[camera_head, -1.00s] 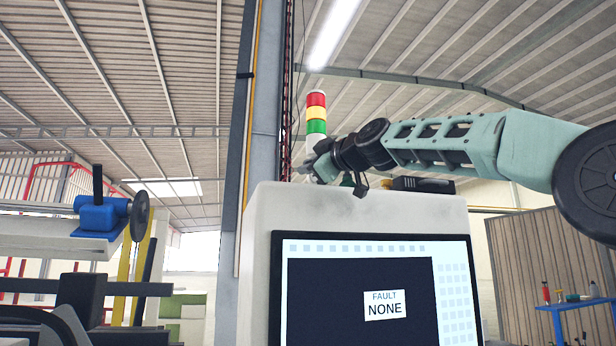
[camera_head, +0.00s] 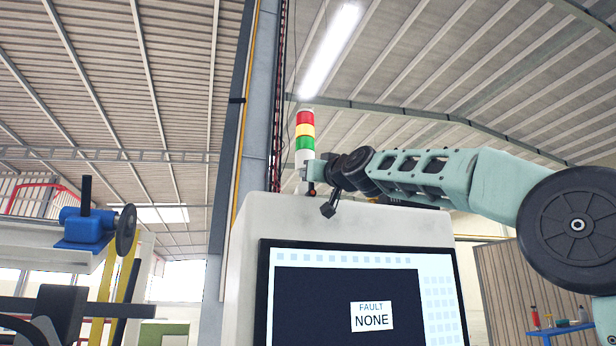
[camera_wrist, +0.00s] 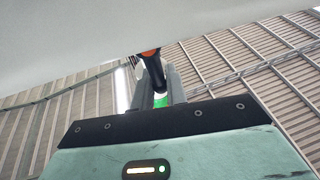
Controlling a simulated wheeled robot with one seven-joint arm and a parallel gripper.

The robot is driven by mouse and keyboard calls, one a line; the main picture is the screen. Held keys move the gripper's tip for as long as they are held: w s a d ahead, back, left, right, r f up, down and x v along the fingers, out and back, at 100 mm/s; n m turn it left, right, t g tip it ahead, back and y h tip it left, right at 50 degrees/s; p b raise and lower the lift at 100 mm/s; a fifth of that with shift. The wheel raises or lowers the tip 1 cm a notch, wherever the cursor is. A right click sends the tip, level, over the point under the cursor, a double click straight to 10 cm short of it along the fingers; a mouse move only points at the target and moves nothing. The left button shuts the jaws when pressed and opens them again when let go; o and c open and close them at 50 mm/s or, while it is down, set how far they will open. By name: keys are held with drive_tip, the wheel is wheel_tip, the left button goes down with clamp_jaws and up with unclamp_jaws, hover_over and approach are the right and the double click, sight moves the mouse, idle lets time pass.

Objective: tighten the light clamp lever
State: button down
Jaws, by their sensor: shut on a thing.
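The signal light (camera_head: 305,130), with red, yellow and green sections, stands upright on the pale cabinet. My gripper (camera_head: 307,173) is at its lower end, just under the green section. In the wrist view my gripper (camera_wrist: 156,76) is shut on the black clamp lever (camera_wrist: 153,68), which has an orange-red end. The green section (camera_wrist: 160,99) shows between the fingers. In the head view only a small red spot (camera_head: 312,193) shows beside the gripper, perhaps the lever's end. The fingers and wrist hide most of the clamp there.
The pale cabinet (camera_head: 345,218) rises close under my arm; its screen (camera_head: 345,300) reads FAULT NONE. A blue unit with a dark wheel (camera_head: 88,222) is at the left. A blue table (camera_head: 560,329) with small items stands at the right.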

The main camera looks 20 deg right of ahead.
drive_tip(key=shift+d+m+h, duration=0.2)
drive_tip(key=shift+m+h, duration=0.2)
drive_tip(key=shift+m, duration=0.2)
drive_tip(key=c, duration=1.5)
unclamp_jaws()
drive_tip(key=shift+o, duration=0.2)
drive_tip(key=shift+s+f+b, duration=0.15)
drive_tip(key=shift+s+b, duration=0.1)
drive_tip(key=shift+b, duration=0.05)
drive_tip(key=b+v, duration=1.4)
drive_tip(key=v, duration=0.2)
drive_tip(key=shift+s+f, duration=0.25)
drive_tip(key=shift+s, duration=0.1)
drive_tip(key=shift+d, duration=0.1)
